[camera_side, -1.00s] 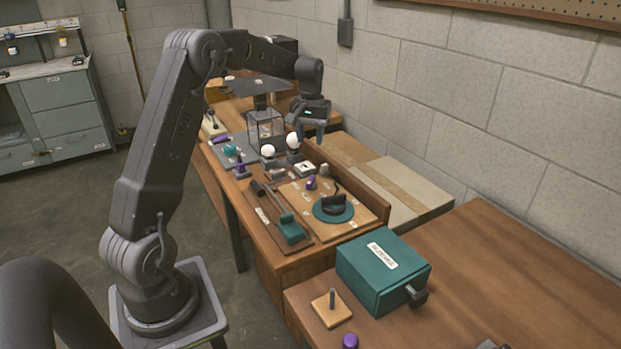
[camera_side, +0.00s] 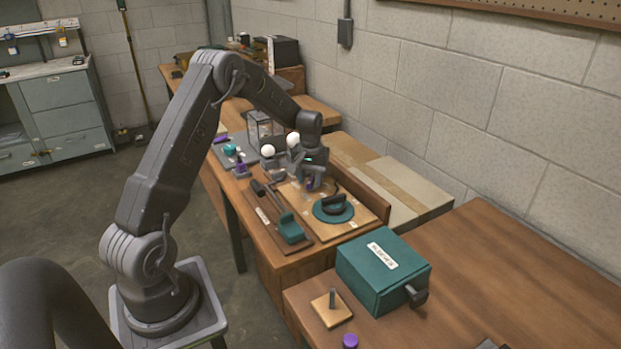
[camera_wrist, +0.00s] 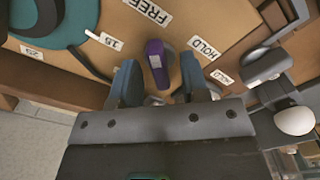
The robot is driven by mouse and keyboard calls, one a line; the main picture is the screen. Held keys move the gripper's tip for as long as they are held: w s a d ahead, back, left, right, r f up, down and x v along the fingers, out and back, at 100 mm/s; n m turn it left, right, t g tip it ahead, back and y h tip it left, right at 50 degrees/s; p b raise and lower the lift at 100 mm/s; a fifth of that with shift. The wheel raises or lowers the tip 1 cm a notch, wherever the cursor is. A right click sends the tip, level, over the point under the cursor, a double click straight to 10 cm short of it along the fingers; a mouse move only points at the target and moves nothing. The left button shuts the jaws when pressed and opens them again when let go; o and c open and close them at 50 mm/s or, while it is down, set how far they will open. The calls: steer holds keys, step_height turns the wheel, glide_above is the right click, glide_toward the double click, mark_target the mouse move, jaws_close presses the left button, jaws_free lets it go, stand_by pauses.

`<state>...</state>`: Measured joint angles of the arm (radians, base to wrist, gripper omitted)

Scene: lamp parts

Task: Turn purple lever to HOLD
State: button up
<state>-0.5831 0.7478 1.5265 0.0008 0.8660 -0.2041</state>
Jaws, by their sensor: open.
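The purple lever (camera_wrist: 156,62) stands on the tan board (camera_wrist: 215,18) in the wrist view, its top between and just beyond my two fingertips. The FREE label (camera_wrist: 148,11) is above it in that view, and the HOLD label (camera_wrist: 203,47) is to its right. My gripper (camera_wrist: 163,82) is open, with one blue-grey finger on each side of the lever's near end. I cannot tell whether a finger touches it. In the side view my gripper (camera_side: 308,182) is low over the board, and a bit of purple shows at its tips.
The teal dial (camera_side: 333,209) with a dark handle sits close by on the same board. White bulbs (camera_side: 268,151) stand behind my gripper. A teal-handled tool (camera_side: 290,229) lies on a tray at the left, and a teal box (camera_side: 383,270) stands in front.

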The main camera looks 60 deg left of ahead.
jaws_close()
stand_by(0.3)
steer(key=shift+m, duration=0.3)
steer(key=m, duration=0.3)
steer(key=shift+m, duration=0.3)
steer(key=m, duration=0.4)
steer(key=shift+m, duration=0.3)
steer(key=m, duration=0.4)
steer(key=shift+m, duration=2.5)
